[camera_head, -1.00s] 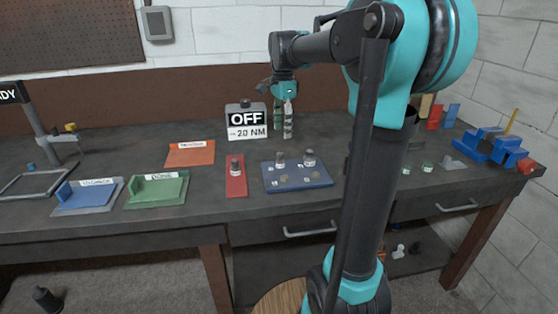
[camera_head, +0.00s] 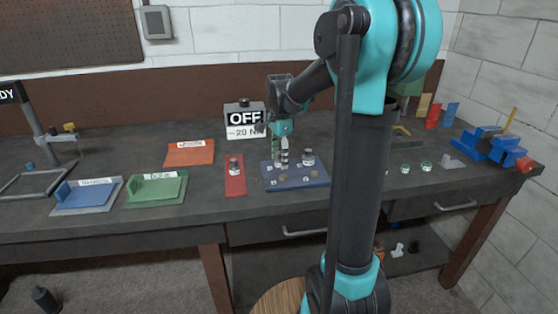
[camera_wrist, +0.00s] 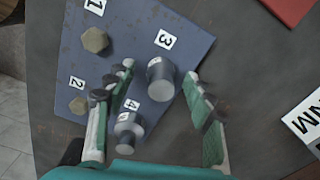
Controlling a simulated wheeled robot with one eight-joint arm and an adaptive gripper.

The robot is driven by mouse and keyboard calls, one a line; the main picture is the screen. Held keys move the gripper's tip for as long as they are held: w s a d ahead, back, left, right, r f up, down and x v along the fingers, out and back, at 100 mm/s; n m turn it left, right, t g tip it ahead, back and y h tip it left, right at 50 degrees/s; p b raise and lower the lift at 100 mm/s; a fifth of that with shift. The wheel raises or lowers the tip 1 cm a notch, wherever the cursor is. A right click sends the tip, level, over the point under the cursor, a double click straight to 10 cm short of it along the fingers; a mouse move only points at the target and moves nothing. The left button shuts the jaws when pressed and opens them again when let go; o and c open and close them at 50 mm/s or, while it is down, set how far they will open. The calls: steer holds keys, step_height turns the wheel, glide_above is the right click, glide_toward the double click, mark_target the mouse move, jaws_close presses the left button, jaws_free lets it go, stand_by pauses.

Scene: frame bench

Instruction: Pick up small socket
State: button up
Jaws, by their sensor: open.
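My gripper (camera_head: 280,155) is open over the left part of the blue mat (camera_head: 322,182), pointing down. In the wrist view my gripper (camera_wrist: 158,74) has its fingertips on either side of a grey socket (camera_wrist: 161,80) beside label 3, with no clear contact. A second, slimmer-looking dark and silver socket (camera_wrist: 129,131) stands by label 4. It also shows in the head view (camera_head: 308,157), right of the fingers. The label 3 socket is mostly hidden by the fingers in the head view. I cannot firmly tell which socket is the small one.
Hex pieces (camera_wrist: 95,40) lie by labels 1 and 2 on the mat. A red mat (camera_head: 235,185) with another socket (camera_head: 234,165) is to the left. The OFF display (camera_head: 245,120) stands behind. Green (camera_head: 157,190) and blue trays are farther left.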

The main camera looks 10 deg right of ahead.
jaws_close()
stand_by(0.3)
